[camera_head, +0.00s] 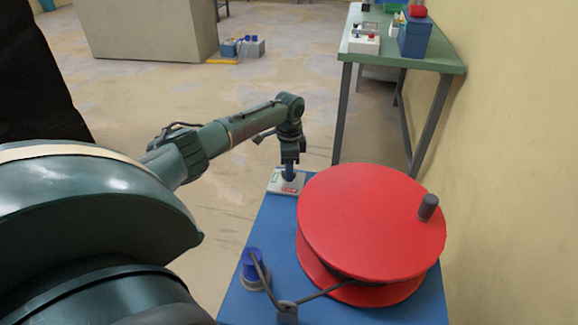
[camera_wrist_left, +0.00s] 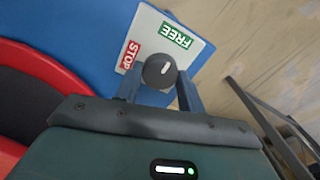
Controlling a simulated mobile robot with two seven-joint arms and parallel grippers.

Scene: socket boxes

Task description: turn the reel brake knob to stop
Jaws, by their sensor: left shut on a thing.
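The reel brake knob (camera_wrist_left: 159,71) is a dark round knob with a short white mark, set on a white plate (camera_wrist_left: 151,25). The mark points up and slightly right, towards the green FREE label (camera_wrist_left: 177,36); the red STOP label (camera_wrist_left: 129,56) is to its left. My left gripper (camera_wrist_left: 160,86) is shut on the knob, one finger on each side. In the head view my left gripper (camera_head: 289,173) reaches down onto the plate (camera_head: 279,187) and hides the knob. The red reel (camera_head: 370,220) lies right of it. My right gripper is out of view.
The blue base (camera_head: 265,225) carries the reel, a blue plug (camera_head: 252,262) and a cable through a grey guide (camera_head: 287,312). The reel has an upright dark handle (camera_head: 428,207). A green table (camera_head: 440,55) stands behind, near the right wall. Open floor lies behind my left arm.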

